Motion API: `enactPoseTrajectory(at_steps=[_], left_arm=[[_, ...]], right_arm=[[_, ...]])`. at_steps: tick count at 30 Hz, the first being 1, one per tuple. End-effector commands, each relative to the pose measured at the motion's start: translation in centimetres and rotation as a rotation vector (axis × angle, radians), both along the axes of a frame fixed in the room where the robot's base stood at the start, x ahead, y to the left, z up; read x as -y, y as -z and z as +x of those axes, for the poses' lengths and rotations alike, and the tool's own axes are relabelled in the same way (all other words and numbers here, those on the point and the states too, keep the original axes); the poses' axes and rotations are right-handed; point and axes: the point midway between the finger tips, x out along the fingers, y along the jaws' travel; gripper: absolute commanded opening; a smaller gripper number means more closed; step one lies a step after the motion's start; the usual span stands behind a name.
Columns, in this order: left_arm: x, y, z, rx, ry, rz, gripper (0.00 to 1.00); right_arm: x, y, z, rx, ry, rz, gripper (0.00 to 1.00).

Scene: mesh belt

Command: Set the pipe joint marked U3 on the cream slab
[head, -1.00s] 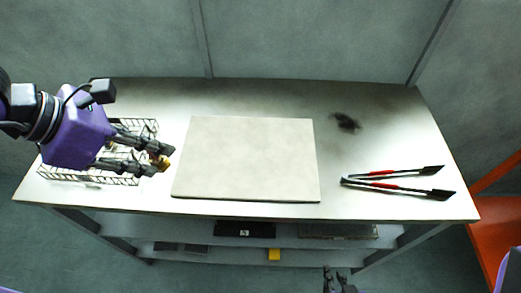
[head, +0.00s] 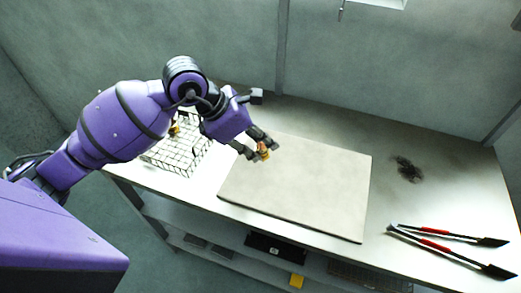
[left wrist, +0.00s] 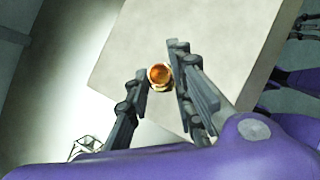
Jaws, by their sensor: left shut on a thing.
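My left gripper (head: 260,148) is shut on a small brass-coloured pipe joint (head: 263,150), over the upper left part of the cream slab (head: 320,190). In the left wrist view the pipe joint (left wrist: 160,75) sits between the two dark fingers, its round orange-brown opening facing the camera. The slab (left wrist: 115,60) shows behind it. I cannot tell whether the joint touches the slab. No U3 mark is readable on it. My right gripper is not in view.
A wire basket (head: 183,158) stands left of the slab, with another brass-coloured piece (head: 174,129) at its back. Red-handled tongs (head: 440,246) lie at the table's right. The slab's middle and right are clear.

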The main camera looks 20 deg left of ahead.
Motion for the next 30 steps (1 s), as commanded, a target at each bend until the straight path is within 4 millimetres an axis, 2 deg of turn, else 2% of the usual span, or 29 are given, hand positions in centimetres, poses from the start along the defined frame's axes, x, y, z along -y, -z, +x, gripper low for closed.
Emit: enactPoseTrajectory(at_steps=[4, 10, 21, 22, 24, 26, 30], left_arm=[[0.5, 1.0, 0.8, 0.000, 0.001, -0.003, 0.00], [0.4, 3.8, 0.7, -0.001, 0.000, -0.001, 0.00], [0.3, 4.4, 0.7, -0.001, 0.001, 0.000, 0.00], [0.3, 4.4, 0.7, -0.001, 0.001, 0.000, 0.23], [0.3, 4.3, 0.7, -0.001, 0.000, 0.001, 0.32], [0.3, 4.3, 0.7, 0.000, 0.000, 0.000, 0.40], [0.3, 4.3, 0.7, 0.000, 0.000, 0.000, 0.41]], right_arm=[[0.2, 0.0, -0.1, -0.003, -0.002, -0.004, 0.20], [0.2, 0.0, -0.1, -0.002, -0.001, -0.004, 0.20], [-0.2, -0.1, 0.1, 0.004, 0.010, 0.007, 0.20], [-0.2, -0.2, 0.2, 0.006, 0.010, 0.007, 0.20], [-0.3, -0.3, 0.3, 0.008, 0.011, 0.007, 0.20], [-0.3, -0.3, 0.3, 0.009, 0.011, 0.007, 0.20], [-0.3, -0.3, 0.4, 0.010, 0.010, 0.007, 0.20]])
